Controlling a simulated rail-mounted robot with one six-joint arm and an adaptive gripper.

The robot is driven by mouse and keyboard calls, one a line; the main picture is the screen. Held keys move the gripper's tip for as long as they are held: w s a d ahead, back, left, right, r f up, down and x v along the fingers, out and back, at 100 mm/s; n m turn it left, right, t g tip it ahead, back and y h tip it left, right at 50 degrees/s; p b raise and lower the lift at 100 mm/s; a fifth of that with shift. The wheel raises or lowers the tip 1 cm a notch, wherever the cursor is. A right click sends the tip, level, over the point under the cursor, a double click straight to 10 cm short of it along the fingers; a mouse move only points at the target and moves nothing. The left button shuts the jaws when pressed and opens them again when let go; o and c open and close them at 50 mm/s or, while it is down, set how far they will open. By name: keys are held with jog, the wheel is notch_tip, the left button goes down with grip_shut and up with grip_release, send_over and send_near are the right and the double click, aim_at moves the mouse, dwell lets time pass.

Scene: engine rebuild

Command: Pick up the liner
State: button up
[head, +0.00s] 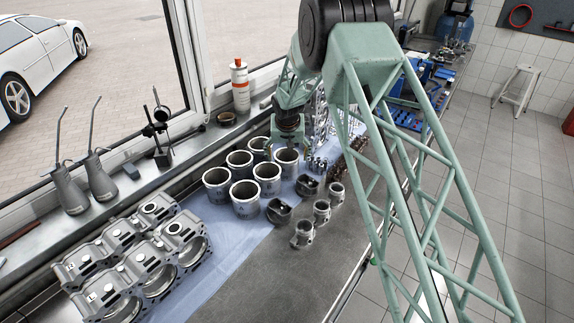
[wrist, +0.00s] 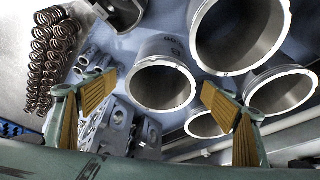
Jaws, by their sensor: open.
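Several grey metal liners stand upright in a cluster on a blue cloth in the head view. The liner at the cluster's right side (head: 287,161) is just below my gripper (head: 289,150). In the wrist view, a liner (wrist: 162,82) with a bright notched rim shows between the two yellow-padded fingers of my gripper (wrist: 158,94). The fingers are wide apart and nothing is held. Larger-looking liners (wrist: 240,35) stand close by at upper right, and others show near the right finger. I cannot tell how much height separates the fingertips from the rim.
Pistons with rods (head: 302,235) stand right of the liners. Coil springs (wrist: 48,58) lie left in the wrist view. Cylinder blocks (head: 150,268) fill the bench's near left. Oil cans (head: 98,178) and a bottle (head: 240,88) stand on the sill. The grey mat (head: 260,285) is clear in front.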

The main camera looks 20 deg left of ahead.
jog(key=shift+f, duration=0.1)
dwell(0.3)
jog(key=shift+p+x, duration=0.7)
jog(key=shift+x, duration=1.8)
jog(key=shift+s, duration=0.1)
jog(key=shift+c, duration=0.5)
jog(key=shift+a, duration=0.1)
jog(key=c, duration=1.1)
